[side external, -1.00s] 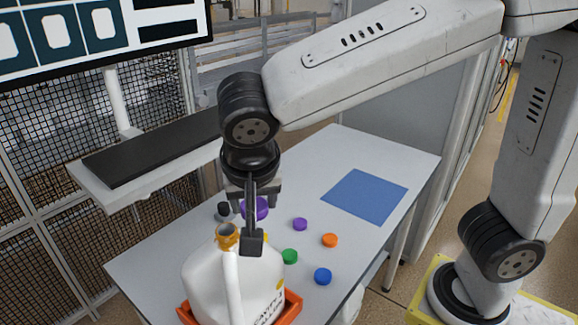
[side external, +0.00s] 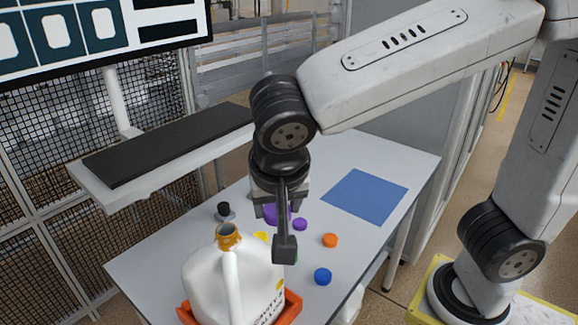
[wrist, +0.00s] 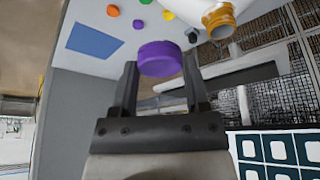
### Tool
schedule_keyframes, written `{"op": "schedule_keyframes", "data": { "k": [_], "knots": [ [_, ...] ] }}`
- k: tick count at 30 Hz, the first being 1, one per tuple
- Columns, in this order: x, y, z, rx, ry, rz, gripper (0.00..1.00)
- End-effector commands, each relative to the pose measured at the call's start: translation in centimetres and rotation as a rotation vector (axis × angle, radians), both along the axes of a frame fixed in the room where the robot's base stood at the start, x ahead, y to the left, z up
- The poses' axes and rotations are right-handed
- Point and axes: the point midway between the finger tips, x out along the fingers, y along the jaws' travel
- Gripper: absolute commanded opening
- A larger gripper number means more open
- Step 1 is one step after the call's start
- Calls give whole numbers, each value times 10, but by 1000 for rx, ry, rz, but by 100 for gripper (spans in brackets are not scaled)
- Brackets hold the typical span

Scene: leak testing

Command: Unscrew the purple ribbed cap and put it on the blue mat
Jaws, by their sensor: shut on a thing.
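The large purple ribbed cap (wrist: 160,58) is held between the two fingers of my gripper (wrist: 161,66) in the wrist view. In the side view, the cap (side external: 270,212) is partly hidden behind the near finger of my gripper (side external: 277,228). My gripper is to the right of the white jug (side external: 215,272), above the table. The jug's orange neck (side external: 229,241) is uncovered, and its opening shows in the wrist view too (wrist: 219,22). The blue mat (side external: 366,196) lies empty at the right of the table; it also shows in the wrist view (wrist: 94,40).
The jug stands in an orange tray (side external: 293,303). Loose small caps lie on the table (side external: 365,233): purple (side external: 300,224), orange (side external: 330,240), blue (side external: 322,276) and yellow (side external: 261,237). A small black item (side external: 224,209) stands behind the jug.

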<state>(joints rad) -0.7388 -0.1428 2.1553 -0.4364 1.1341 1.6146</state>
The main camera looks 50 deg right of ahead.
Motion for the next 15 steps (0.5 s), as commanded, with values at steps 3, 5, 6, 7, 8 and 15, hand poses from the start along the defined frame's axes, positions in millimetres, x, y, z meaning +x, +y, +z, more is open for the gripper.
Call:
{"op": "schedule_keyframes", "data": {
  "k": [3,5,6,7,8,15],
  "knots": [
    [-4,-2,0,0,0,0,0],
    [-6,-2,0,0,0,0,0],
    [-7,-3,0,0,0,0,0],
    [-8,-3,0,0,0,0,0],
    [-9,-4,0,0,0,0,0],
    [-17,-7,0,1,-1,0,0]
  ]
}}
